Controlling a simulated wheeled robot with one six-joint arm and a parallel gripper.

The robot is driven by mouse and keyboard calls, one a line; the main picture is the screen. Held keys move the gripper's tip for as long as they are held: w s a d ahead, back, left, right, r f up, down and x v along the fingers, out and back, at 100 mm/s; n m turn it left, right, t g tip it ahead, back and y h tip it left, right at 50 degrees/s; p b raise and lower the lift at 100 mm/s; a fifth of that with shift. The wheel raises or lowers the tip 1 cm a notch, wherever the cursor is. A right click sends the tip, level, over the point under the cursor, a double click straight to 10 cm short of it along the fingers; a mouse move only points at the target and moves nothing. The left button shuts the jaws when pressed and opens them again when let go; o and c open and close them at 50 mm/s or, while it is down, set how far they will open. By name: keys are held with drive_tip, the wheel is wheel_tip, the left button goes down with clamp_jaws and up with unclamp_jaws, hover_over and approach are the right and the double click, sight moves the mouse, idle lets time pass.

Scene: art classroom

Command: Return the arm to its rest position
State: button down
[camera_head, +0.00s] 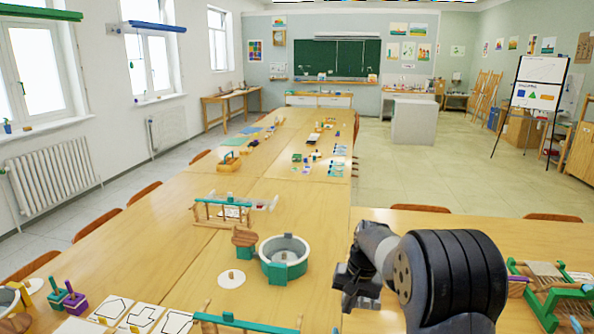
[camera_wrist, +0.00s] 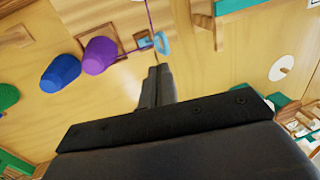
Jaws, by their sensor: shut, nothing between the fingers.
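My gripper (camera_head: 357,290) hangs at the end of my folded arm, at the lower middle right of the head view. It is above the near wooden table (camera_head: 390,222), right of a round grey-white basin with green parts (camera_head: 284,258). In the wrist view my gripper's dark fingers (camera_wrist: 155,80) are together, with nothing seen between them. I cannot tell how high the fingers are above the table.
A wooden rack with green bars (camera_head: 222,211) and a white disc with a peg (camera_head: 231,279) stand left of my arm. A green-and-wood frame (camera_head: 552,290) is at the right. Long tables run toward the green chalkboard (camera_head: 337,54). Open floor (camera_head: 420,170) lies at the right.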

sight(335, 331)
drive_tip(key=f, duration=0.2)
drive_tip(key=a+f, duration=0.1)
drive_tip(key=f, duration=0.4)
drive_tip(key=shift+w+a+f+p, duration=0.1)
drive_tip(key=shift+a+f+p, duration=0.05)
drive_tip(key=shift+f+p, duration=0.2)
drive_tip(key=shift+w+a, duration=0.2)
drive_tip(key=shift+a, duration=0.6)
